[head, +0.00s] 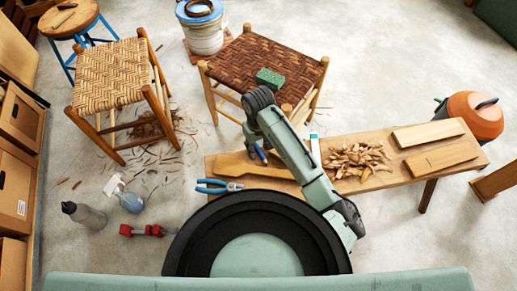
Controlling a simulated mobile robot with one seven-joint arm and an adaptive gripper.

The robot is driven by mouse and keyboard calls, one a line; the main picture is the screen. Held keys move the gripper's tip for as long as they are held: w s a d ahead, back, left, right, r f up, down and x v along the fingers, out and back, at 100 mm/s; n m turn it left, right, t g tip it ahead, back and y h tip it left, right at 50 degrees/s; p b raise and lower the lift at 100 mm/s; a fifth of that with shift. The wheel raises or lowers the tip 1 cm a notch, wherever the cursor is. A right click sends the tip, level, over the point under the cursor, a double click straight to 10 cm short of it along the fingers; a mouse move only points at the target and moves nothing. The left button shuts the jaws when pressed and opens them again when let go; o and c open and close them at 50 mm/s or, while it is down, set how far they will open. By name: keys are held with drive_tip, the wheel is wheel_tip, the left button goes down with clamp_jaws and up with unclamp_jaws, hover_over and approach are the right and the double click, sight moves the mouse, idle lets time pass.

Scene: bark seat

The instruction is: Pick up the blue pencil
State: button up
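A short blue strip, which looks like the blue pencil (260,154), shows at the far edge of the wooden bench (390,184), left of my arm. My arm reaches over the bench and bends down near the woven brown stool. My gripper (256,143) is small and dark at the arm's lower end, right by the blue strip. Its fingers are too small and partly hidden to tell whether they are open or shut, or whether they touch the pencil.
Blue-handled pliers (219,186) and a wood piece (255,168) lie on the bench's left part. Wood shavings (357,160) and two boards (428,133) lie to the right. A green block (270,78) sits on the brown stool (265,55), close to my arm.

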drive_tip(key=c, duration=0.9)
drive_tip(key=shift+r, duration=0.15)
clamp_jaws()
